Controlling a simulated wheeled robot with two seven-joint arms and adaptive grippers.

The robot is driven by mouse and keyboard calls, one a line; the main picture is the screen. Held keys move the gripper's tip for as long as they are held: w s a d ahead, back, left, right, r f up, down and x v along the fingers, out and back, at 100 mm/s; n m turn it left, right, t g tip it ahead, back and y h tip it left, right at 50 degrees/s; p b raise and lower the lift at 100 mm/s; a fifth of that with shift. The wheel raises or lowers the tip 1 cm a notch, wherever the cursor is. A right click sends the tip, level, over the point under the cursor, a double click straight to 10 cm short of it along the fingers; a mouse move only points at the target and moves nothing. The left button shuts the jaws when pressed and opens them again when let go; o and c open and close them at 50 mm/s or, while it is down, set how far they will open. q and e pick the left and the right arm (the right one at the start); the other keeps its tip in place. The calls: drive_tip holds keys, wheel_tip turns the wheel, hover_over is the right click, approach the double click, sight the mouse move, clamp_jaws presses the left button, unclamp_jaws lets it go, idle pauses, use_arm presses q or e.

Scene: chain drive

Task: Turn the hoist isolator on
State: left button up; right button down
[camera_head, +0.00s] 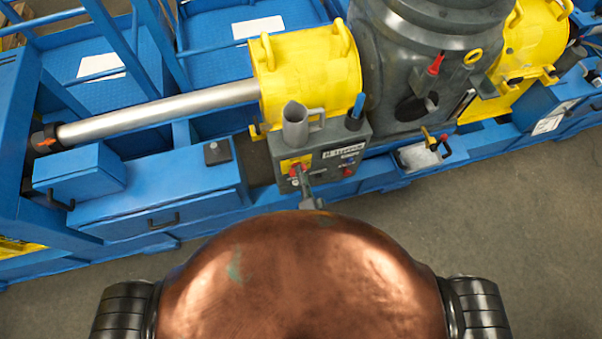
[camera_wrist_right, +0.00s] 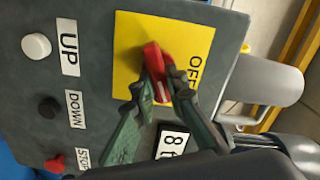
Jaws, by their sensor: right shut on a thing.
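The hoist isolator is a red handle (camera_wrist_right: 153,60) on a yellow plate (camera_wrist_right: 135,32) in the right wrist view. The word OFF (camera_wrist_right: 195,72) is printed on this plate, right of the handle; no ON mark is visible. The handle lies roughly across the reading direction of the picture, near upright in this view. My right gripper (camera_wrist_right: 163,84) is shut on the handle, its two fingers on either side. In the head view my right gripper (camera_head: 305,188) reaches the front of the grey control box (camera_head: 342,160), by the yellow plate (camera_head: 287,163). My left gripper is out of view.
A white UP button (camera_wrist_right: 36,45), a black DOWN button (camera_wrist_right: 49,107) and a red STOP button (camera_wrist_right: 54,163) sit beside the plate. A grey cup-like holder (camera_head: 294,125) stands at the box. The blue frame (camera_head: 165,205) extends left; floor (camera_head: 480,210) is clear at right.

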drive_tip(key=m, duration=0.2)
drive_tip(key=m+b, duration=0.1)
drive_tip(key=m, duration=0.1)
drive_tip(key=shift+f+m, duration=0.2)
drive_tip(key=shift+m, duration=0.2)
idle(0.4)
drive_tip(key=c, duration=1.9)
unclamp_jaws()
drive_tip(key=shift+c, duration=0.2)
drive_tip(key=v, duration=1.2)
